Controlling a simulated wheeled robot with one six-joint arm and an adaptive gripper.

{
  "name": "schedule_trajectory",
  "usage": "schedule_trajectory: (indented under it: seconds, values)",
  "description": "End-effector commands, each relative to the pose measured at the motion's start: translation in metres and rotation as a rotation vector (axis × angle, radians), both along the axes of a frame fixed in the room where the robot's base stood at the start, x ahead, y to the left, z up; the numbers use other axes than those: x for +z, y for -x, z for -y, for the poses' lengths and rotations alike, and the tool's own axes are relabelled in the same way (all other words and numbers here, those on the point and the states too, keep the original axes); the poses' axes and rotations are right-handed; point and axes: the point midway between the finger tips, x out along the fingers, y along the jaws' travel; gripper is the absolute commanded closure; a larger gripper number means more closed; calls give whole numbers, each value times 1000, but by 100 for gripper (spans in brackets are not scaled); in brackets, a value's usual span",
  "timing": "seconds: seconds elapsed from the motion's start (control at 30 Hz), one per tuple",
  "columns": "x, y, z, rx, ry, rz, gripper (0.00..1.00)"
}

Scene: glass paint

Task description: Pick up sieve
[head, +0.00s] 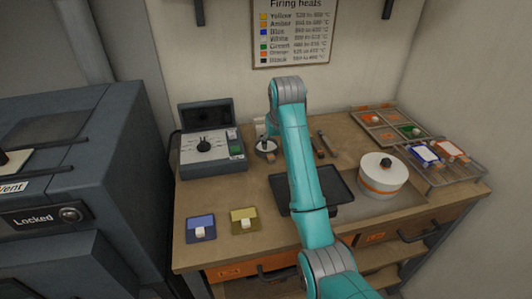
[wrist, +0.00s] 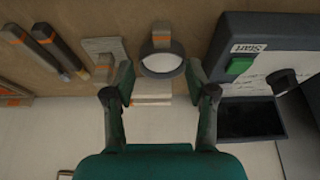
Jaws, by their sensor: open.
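The sieve (wrist: 164,66) appears to be the round item with a dark rim and pale centre in the wrist view, with an orange-banded part at its upper edge. In the head view a matching round item (head: 265,147) sits on the bench right of the control box, partly beside my arm. My gripper (wrist: 161,80) is open and empty, one finger to each side of the sieve in the wrist view. Whether the fingers touch the rim or hover above it I cannot tell. In the head view my arm hides the gripper.
A control box (head: 209,161) stands close right of the sieve in the wrist view. A scraper-like tool (wrist: 103,58) and dark-handled tools (wrist: 56,50) lie to its left. A black tray (head: 342,187) and a white round pot (head: 382,175) occupy the bench's middle and right.

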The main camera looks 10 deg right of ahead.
Motion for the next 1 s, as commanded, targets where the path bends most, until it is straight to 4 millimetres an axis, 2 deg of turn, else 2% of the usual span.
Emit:
schedule_trajectory:
  seconds: [0.1, 0.43, 0.7, 1.0]
  values:
    - [-19, -6, 0, 0, 1, -3, 44]
    - [-42, -17, -1, -1, 1, 1, 44]
    - [-75, -30, -3, -1, 1, 1, 44]
    - [-83, -34, -3, -1, 1, 3, 44]
